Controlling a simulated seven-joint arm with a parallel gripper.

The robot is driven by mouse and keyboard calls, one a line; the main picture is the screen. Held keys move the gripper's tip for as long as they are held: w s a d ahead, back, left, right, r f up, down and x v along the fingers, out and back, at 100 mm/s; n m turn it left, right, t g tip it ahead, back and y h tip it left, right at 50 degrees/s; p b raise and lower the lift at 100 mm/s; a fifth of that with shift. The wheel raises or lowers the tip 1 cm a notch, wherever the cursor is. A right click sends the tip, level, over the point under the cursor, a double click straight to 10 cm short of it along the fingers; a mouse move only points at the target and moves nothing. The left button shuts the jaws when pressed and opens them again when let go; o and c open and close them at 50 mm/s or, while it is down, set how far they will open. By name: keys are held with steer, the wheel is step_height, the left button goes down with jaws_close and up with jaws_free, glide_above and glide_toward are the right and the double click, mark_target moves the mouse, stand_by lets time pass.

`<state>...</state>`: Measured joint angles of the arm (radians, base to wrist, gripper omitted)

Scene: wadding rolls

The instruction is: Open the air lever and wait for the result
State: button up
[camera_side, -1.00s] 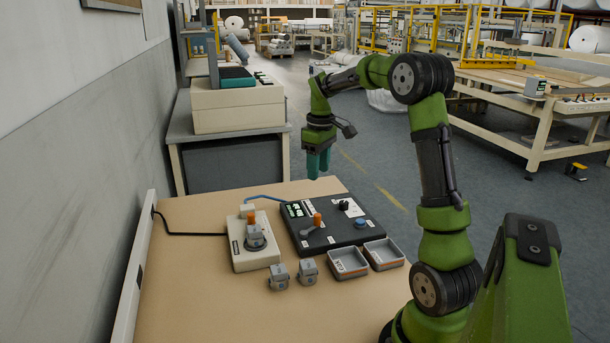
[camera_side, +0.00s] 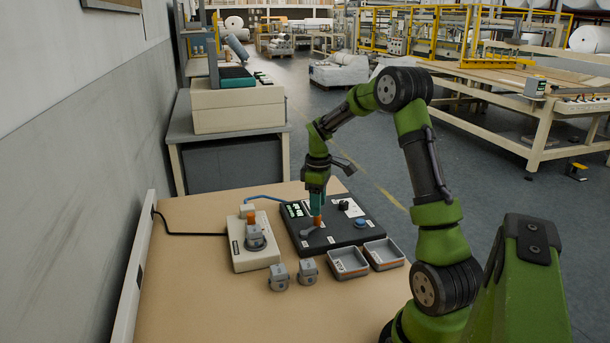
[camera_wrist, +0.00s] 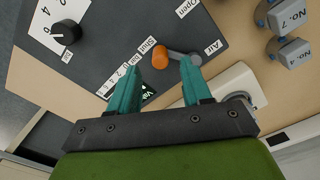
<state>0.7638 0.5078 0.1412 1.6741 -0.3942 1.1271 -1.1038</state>
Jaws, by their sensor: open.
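The air lever (camera_side: 312,229) is on the dark control panel (camera_side: 345,235), a grey arm with an orange knob. In the wrist view the orange knob (camera_wrist: 160,57) lies beside the word "Shut", and the grey arm runs right toward the pivot by "Air". "Open" is printed farther up. My gripper (camera_side: 316,208) points down just over the knob in the side view. In the wrist view its teal fingers (camera_wrist: 158,76) are apart, one on each side of the knob's line. I cannot tell whether they touch it. The green display (camera_wrist: 146,92) is partly hidden by a finger.
A cream fixture (camera_side: 250,256) with a grey block on it stands left of the panel. Two grey blocks, one here (camera_side: 279,277) and one here (camera_side: 308,271), sit in front. Two trays, (camera_side: 348,262) and (camera_side: 383,254), lie beside them. A dial (camera_wrist: 66,32) and blue button (camera_side: 360,223) are on the panel.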

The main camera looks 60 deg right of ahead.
steer(key=shift+f, duration=2.05)
steer(key=shift+c, duration=0.5)
jaws_close()
